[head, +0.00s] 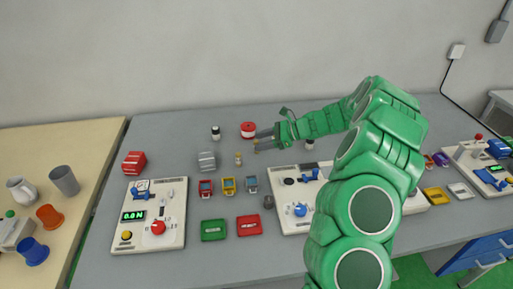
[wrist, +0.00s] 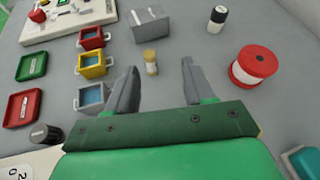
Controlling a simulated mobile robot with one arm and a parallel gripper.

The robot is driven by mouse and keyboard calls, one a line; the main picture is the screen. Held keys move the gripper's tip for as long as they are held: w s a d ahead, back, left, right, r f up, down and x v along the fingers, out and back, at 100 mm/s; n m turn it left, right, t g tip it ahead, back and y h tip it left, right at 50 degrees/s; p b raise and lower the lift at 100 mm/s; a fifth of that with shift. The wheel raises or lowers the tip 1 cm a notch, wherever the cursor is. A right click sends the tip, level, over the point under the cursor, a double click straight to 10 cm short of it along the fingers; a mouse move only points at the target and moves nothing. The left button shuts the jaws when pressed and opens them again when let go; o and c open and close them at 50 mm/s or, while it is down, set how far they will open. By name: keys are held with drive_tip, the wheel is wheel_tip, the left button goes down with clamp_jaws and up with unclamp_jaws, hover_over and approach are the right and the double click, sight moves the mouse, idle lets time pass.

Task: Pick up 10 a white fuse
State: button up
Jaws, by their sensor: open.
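A small upright cylinder with a tan-gold cap and a white band, which looks like the white fuse (head: 238,158), stands on the grey table. It also shows in the wrist view (wrist: 151,64); any rating on it is too small to read. My gripper (head: 257,141) is open and empty, to the right of the fuse in the head view. In the wrist view, the fuse shows between the fingers of my gripper (wrist: 160,68), nearer the left finger, beyond the tips and touching neither.
A red-and-white spool (wrist: 254,68) and a black-and-white cylinder (wrist: 217,19) stand to the right. A grey block (wrist: 151,24) is behind the fuse. Red, yellow and grey cups with handles (wrist: 92,64) stand left. Control panels (head: 150,218) and flat trays (head: 213,230) lie nearer the front.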

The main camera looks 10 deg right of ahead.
drive_tip(key=w+d+f+m, duration=0.1)
drive_tip(key=w+d+f+m+t, duration=0.1)
drive_tip(key=d+f, duration=0.1)
drive_tip(key=w+d+f+m, duration=0.1)
drive_tip(key=d+f, duration=0.1)
drive_tip(key=shift+w+f+t, duration=0.15)
drive_tip(key=shift+w+t, duration=0.05)
drive_tip(key=shift+t, duration=0.2)
drive_tip(key=shift+w+x, duration=0.15)
drive_tip(key=shift+x, duration=1.75)
drive_tip(key=shift+w+x, duration=0.15)
drive_tip(key=shift+x, duration=1.8)
drive_tip(key=shift+d, duration=0.2)
clamp_jaws()
